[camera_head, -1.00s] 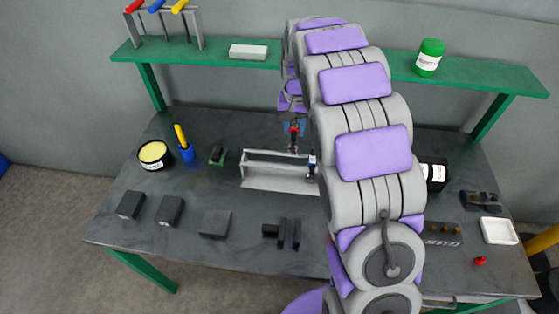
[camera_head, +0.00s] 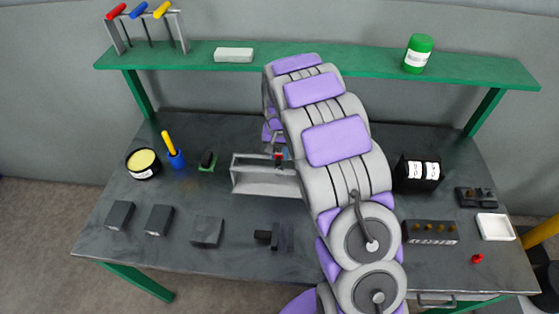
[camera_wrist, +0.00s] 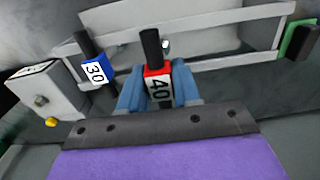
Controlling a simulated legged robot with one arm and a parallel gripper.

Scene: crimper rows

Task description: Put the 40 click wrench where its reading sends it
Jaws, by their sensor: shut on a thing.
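The 40 click wrench (camera_wrist: 157,82) has a red band, a white "40" label and a black end. My gripper (camera_wrist: 160,92) is shut on it, with a blue finger on each side. In the head view only a bit of its red band (camera_head: 278,156) shows beside my arm, at the back of the pale rack (camera_head: 265,188). I cannot tell whether the wrench still rests in the rack. The 30 wrench (camera_wrist: 95,71), with a blue band, stands at the rack, left of my gripper in the wrist view. My arm hides it in the head view.
A black box with two white labels (camera_head: 424,170) stands right of my arm. A block with several brass knobs (camera_head: 430,232), a white tray (camera_head: 495,227) and a red knob (camera_head: 477,258) lie right. Dark blocks (camera_head: 158,220) line the front left. A green shelf (camera_head: 300,58) spans the back.

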